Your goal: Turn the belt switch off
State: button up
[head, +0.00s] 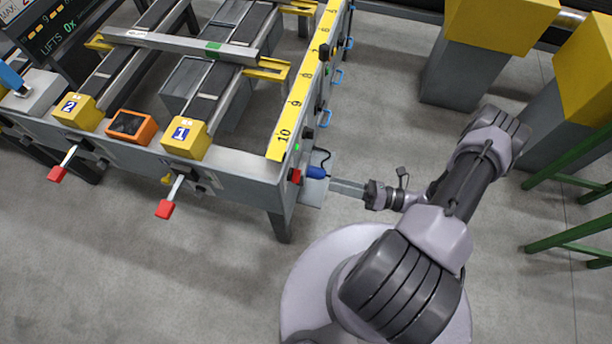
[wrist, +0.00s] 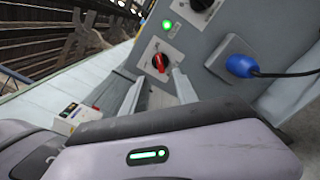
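A red rotary switch (wrist: 160,62) on a white plate sits on the grey side panel (wrist: 225,25) in the wrist view. A green lamp (wrist: 167,25) glows beside it. The plate's lettering is too small to read, so I cannot tell whether this is the belt switch. My gripper (wrist: 157,88) has its two fingers apart, with the red switch just beyond the gap between their tips. Nothing shows between the fingers. In the head view my gripper (head: 335,185) points left at the table's right end.
A blue plug (wrist: 241,66) with a black cable sticks out right of the switch. A black knob (wrist: 203,3) sits above it. The runout table (head: 235,178) has red-tipped levers (head: 165,209) along its front. Yellow-topped grey blocks (head: 465,80) stand at the right. The floor in front is clear.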

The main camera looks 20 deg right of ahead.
aim_at(294, 176)
jog(key=b+x, duration=0.1)
jog(key=x, duration=0.8)
jog(key=shift+w+a+b, duration=0.2)
jog(key=shift+a+b, duration=0.1)
jog(key=shift+a, duration=0.05)
jog(key=shift+c, duration=0.2)
grip_shut()
